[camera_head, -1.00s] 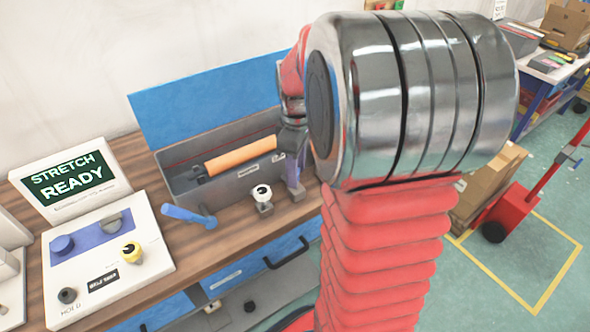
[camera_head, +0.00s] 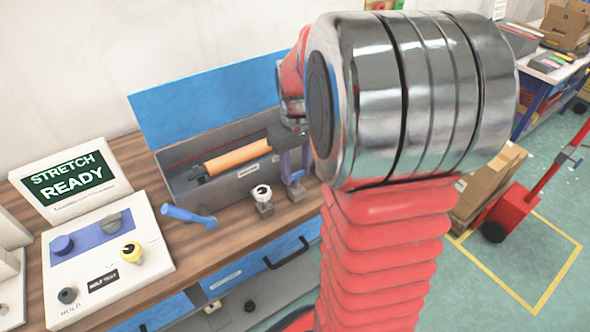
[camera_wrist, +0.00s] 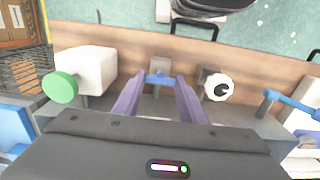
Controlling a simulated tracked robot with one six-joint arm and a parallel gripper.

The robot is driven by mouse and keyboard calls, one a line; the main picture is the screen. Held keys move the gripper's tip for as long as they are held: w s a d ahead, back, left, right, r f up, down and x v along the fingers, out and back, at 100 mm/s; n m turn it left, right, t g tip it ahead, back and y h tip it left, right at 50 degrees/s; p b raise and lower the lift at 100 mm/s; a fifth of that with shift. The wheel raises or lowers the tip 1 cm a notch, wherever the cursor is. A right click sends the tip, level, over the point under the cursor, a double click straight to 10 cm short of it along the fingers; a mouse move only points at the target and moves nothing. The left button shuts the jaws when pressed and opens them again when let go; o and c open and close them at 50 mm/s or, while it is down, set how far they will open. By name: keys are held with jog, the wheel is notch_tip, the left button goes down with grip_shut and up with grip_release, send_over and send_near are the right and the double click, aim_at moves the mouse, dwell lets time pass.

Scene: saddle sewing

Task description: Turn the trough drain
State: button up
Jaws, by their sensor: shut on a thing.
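The trough drain appears to be a small blue cross handle (camera_wrist: 160,77) on a grey mount at the bench's front edge. In the wrist view it sits between the purple fingers of my gripper (camera_wrist: 159,84), which are shut on it. In the head view my gripper (camera_head: 294,176) points down at the right end of the grey trough (camera_head: 182,185), with a bit of the blue handle (camera_head: 298,175) showing at its fingertips. My arm hides part of this end. An orange roller (camera_head: 238,158) lies in the trough.
A white knob with a black mark (camera_head: 262,191) stands just left of my gripper. A blue lever (camera_head: 187,215) is farther left, beside a control panel (camera_head: 105,262). In the wrist view a green round knob (camera_wrist: 60,87) on a white block is close on the other side.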

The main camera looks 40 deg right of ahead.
aim_at(296, 173)
dwell(0.4)
jog(key=o, duration=1.1)
jog(key=shift+c, duration=0.2)
jog(key=shift+r, duration=0.1)
notch_tip(296, 173, up, 14)
jog(key=shift+f, duration=0.25)
